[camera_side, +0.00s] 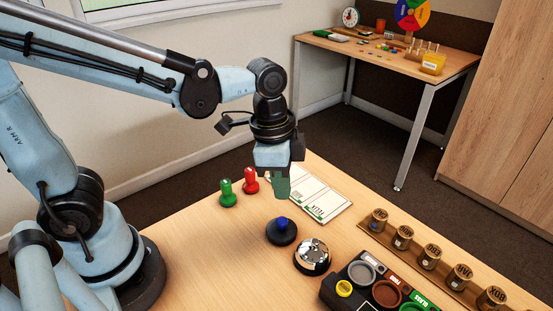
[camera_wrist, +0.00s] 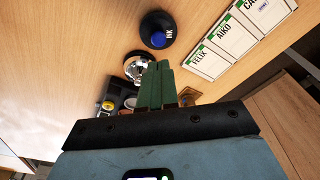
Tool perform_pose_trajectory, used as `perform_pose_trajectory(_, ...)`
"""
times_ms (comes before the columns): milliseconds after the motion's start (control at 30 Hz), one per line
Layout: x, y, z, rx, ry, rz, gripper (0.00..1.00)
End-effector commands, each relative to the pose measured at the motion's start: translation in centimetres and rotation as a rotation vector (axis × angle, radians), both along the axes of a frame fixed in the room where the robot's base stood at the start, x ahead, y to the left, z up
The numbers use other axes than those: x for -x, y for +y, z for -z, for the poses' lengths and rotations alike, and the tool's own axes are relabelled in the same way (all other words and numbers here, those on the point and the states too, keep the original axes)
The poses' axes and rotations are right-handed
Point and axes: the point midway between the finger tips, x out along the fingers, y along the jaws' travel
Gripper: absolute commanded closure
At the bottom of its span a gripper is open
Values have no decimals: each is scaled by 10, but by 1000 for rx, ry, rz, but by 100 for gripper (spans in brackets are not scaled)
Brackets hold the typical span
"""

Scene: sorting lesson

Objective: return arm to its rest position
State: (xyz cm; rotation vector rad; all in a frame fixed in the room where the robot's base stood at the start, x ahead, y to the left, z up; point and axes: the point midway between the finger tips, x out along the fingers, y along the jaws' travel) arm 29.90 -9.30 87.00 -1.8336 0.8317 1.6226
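My gripper (camera_side: 282,188) hangs from my arm, pointing down over the wooden table, above and behind the black ink pot with the blue knob (camera_side: 282,234) in the side view. In the wrist view the two green fingers of my gripper (camera_wrist: 160,75) lie side by side with no visible gap and nothing between them. The ink pot, marked INK (camera_wrist: 157,32), shows just beyond the fingertips there. A silver bell (camera_side: 312,257) stands in front of the ink pot; in the wrist view the fingers partly cover the bell (camera_wrist: 138,66).
A green stamp (camera_side: 227,195) and a red stamp (camera_side: 250,183) stand left of my gripper. A name-card board (camera_side: 325,200) lies behind it. A black tray (camera_side: 335,293) and a wooden rack (camera_side: 377,238) of labelled cups are at right. The table's left front is clear.

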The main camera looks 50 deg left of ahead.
Motion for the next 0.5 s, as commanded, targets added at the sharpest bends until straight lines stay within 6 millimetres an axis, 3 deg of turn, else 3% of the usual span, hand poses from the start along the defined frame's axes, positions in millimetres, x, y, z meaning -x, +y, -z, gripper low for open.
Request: perform_pose_trajectory(500,1,4,-6,4,-17,-34,100)
